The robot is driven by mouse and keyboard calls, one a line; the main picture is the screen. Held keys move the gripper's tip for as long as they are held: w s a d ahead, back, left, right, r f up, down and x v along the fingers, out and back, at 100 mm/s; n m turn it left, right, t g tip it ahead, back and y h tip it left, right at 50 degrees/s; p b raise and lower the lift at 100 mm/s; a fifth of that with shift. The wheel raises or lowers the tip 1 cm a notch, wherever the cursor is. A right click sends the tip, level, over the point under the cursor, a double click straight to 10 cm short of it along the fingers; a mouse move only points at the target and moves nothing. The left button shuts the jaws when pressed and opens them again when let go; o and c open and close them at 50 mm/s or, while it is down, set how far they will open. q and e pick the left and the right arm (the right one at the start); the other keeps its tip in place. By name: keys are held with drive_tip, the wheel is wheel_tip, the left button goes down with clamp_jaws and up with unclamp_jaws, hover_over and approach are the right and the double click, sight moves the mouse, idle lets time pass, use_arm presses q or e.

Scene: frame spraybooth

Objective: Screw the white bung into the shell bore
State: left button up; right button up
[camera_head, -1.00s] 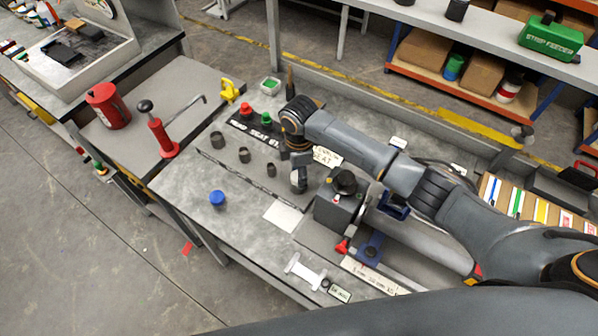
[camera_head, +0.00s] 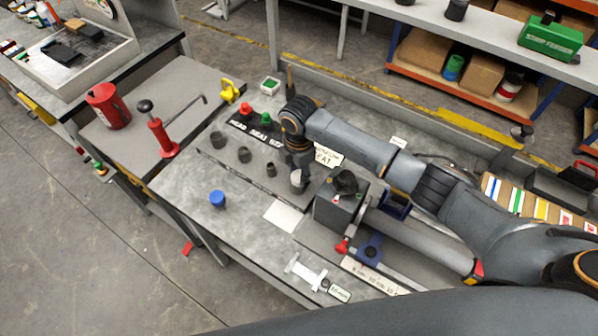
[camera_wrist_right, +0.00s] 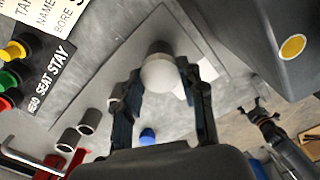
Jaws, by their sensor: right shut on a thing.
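The white bung (camera_wrist_right: 160,75) is between the fingers of my right gripper (camera_wrist_right: 161,84), which is shut on it. A grey cylinder (camera_wrist_right: 158,48), apparently the shell, shows just beyond the bung in the right wrist view; how deep the bung sits cannot be told. In the head view the gripper (camera_head: 299,172) points down at the end of a row of grey cylinders, with a white patch of bung (camera_head: 297,179) showing. At the right of the wrist view a dark gripper, apparently my left (camera_wrist_right: 260,114), has its fingers apart and empty.
Grey cylinders (camera_head: 217,139) stand in a row beside the right gripper. A blue cap (camera_head: 217,198) lies on the bench. A dark grey block with a black knob (camera_head: 338,207) stands close right. Red and green caps (camera_head: 246,108) sit behind. The front left bench is clear.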

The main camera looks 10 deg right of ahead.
drive_tip(key=m, duration=0.4)
drive_tip(key=shift+a+m, duration=0.1)
drive_tip(key=shift+m, duration=2.2)
drive_tip(key=m, duration=0.2)
drive_tip(key=shift+m, duration=1.2)
